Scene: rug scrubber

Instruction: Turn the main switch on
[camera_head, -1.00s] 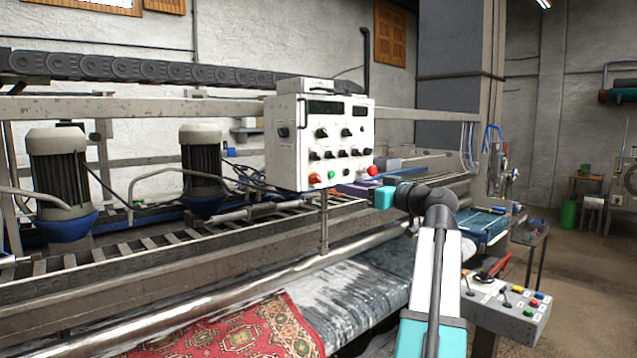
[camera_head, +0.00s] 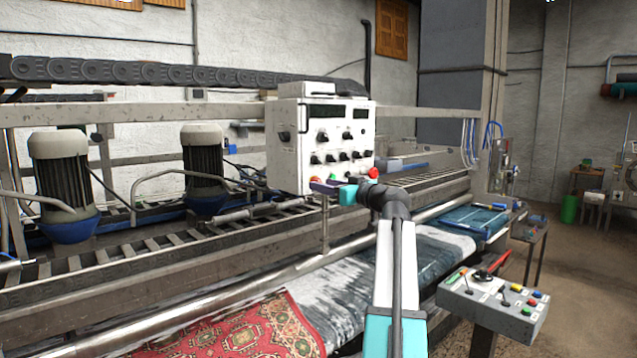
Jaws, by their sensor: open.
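The white control box (camera_head: 286,150) stands on a post in the middle of the head view. Its front has two dark displays, several black knobs and a row of buttons along the bottom. A red button (camera_head: 373,174) sits at its lower right corner. I cannot tell which control is the main switch. My gripper (camera_head: 322,187) is just below the front of the box, at its lower edge, pointing left. It is open and looks empty. It partly covers the box's bottom row. I cannot tell whether it touches the box.
A second grey panel (camera_head: 490,312) with levers, coloured buttons and a red-and-black switch (camera_head: 484,275) stands at the lower right. The long scrubber frame and a red patterned rug (camera_head: 235,330) lie below the box. Open floor is at the right.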

